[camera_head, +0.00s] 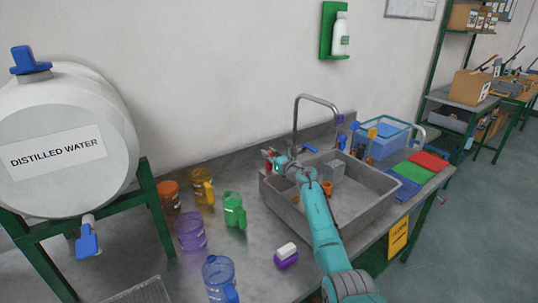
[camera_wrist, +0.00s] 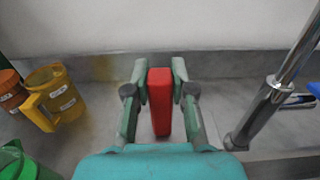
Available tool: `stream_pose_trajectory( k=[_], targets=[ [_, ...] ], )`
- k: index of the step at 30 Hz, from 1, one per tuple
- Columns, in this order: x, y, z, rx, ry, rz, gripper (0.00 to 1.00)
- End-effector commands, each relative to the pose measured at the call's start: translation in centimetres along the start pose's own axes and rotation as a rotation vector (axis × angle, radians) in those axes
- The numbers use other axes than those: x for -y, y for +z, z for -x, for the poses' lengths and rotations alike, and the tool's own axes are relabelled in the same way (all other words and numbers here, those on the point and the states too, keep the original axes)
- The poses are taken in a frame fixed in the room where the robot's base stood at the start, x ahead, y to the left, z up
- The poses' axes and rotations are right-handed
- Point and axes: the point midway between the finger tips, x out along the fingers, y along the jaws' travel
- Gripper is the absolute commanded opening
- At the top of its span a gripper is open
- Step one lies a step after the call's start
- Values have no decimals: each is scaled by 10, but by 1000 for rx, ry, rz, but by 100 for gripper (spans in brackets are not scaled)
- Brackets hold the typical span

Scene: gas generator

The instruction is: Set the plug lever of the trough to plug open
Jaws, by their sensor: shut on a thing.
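The grey trough (camera_head: 375,202) is set into the metal counter in the middle of the head view. My gripper (camera_head: 268,154) is over the trough's back left corner. In the wrist view my gripper (camera_wrist: 160,78) has its two fingers on either side of a red upright bar (camera_wrist: 160,115), which looks like the plug lever, and is shut on it.
The metal tap (camera_head: 318,98) rises close to the right of my gripper, also in the wrist view (camera_wrist: 265,108). A yellow mug (camera_head: 203,187), a green mug (camera_head: 234,210) and other mugs stand left of the trough. A blue-rimmed bin (camera_head: 384,138) is behind it.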

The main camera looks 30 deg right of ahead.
Motion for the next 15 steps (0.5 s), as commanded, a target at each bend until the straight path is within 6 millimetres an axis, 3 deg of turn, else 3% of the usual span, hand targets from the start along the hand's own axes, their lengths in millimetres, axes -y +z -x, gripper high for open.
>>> stream_pose_trajectory(
  k=[15],
  targets=[
    [6, -1, 0, -1, 0, -81, 0]
  ],
)
